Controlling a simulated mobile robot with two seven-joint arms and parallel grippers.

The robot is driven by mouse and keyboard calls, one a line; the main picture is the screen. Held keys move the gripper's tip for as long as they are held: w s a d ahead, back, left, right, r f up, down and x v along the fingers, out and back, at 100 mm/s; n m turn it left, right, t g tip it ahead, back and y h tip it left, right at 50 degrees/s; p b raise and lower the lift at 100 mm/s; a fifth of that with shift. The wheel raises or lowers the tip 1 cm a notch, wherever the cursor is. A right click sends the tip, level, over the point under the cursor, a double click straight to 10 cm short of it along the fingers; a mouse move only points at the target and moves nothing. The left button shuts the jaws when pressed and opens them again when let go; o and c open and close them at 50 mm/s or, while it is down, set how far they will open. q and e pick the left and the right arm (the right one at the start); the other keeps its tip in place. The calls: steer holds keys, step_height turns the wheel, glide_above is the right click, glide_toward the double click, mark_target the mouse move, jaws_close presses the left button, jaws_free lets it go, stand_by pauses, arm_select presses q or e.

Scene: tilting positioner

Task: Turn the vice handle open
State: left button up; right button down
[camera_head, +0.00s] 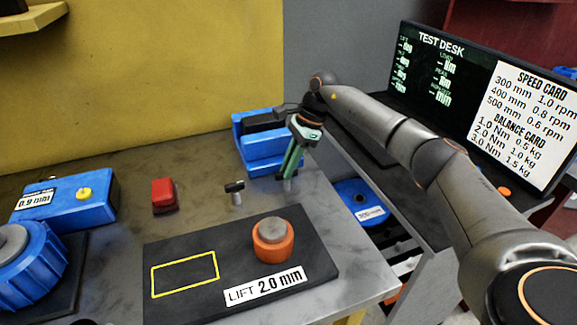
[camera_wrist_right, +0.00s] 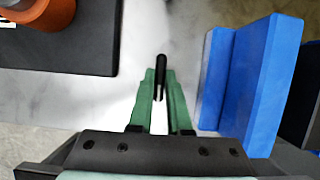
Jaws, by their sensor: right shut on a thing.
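The blue vice (camera_head: 262,145), with a dark block between its blue walls, stands on the grey bench. Its blue side also shows at the right of the right wrist view (camera_wrist_right: 258,85). My right gripper (camera_head: 288,174), with green fingers, points down close beside the vice's front right. In the right wrist view the green fingers (camera_wrist_right: 160,92) are closed around a thin black bar (camera_wrist_right: 161,66), which looks like the vice handle. The handle's lower part is hidden between the fingers. My left gripper is not in view.
A black plate (camera_head: 210,245) carries an orange cylinder with a grey top (camera_head: 273,242). A small black-topped post (camera_head: 236,192), a red block (camera_head: 164,195) and a blue box (camera_head: 70,203) stand on the bench. A screen desk (camera_head: 480,100) is at the right.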

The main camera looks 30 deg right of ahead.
steer(key=c, duration=0.9)
jaws_free()
steer(key=shift+o, duration=0.2)
steer(key=v, duration=1.2)
steer(key=shift+d+r, duration=0.15)
steer(key=shift+r, duration=0.15)
